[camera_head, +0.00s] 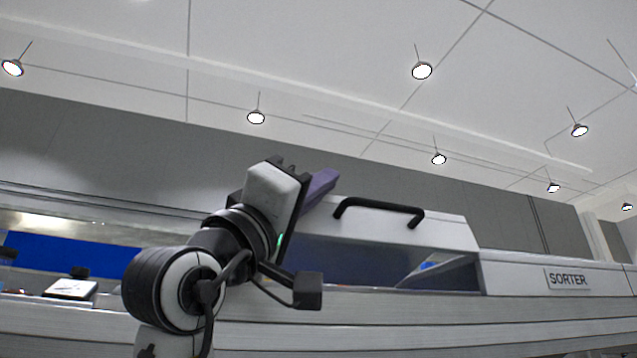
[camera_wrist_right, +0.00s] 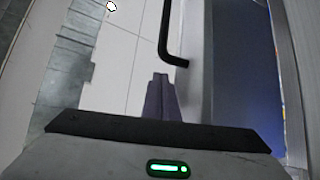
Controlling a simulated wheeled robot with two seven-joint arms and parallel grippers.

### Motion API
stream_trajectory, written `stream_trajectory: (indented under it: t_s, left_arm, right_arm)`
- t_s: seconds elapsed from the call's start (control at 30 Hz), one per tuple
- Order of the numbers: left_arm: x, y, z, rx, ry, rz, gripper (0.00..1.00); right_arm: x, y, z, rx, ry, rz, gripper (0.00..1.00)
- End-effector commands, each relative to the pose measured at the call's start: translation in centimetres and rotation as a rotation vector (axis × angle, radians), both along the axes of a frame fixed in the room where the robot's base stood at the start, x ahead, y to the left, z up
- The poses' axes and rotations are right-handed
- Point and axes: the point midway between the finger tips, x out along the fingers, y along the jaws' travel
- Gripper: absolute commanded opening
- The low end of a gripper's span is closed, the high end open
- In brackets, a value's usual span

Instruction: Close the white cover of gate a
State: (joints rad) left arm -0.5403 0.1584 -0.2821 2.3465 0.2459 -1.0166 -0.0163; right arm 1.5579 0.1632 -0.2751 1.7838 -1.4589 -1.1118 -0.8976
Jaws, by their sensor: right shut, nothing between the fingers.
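The white cover (camera_head: 445,232) is on the sorter machine, with a black bar handle (camera_head: 380,207) along its top. Below the white part is a wide dark opening or window (camera_head: 340,262); I cannot tell how far the cover is raised. No gate letter is readable. My right gripper (camera_head: 322,182) is shut and empty, its purple fingers just left of the handle and apart from it as far as I can see. In the right wrist view the shut fingers (camera_wrist_right: 162,95) point up, with the handle (camera_wrist_right: 167,45) ahead of them to the right. My left gripper is out of view.
A SORTER sign (camera_head: 568,280) is on the white machine body to the right. A blue panel (camera_head: 75,256) and a small white device (camera_head: 70,289) are at the left. Space above the cover is clear up to the ceiling lamps.

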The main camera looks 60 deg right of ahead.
Motion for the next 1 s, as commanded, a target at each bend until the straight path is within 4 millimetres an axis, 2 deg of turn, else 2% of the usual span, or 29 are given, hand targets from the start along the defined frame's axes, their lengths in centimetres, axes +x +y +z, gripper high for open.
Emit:
stream_trajectory:
  t_s: [0.47,1.0]
  left_arm:
    - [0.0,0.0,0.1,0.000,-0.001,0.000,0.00]
    - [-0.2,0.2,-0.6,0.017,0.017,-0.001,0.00]
  right_arm:
    - [0.1,0.4,-0.2,-0.002,0.001,0.002,0.00]
    - [1.1,6.7,-6.3,0.000,0.002,0.002,0.00]
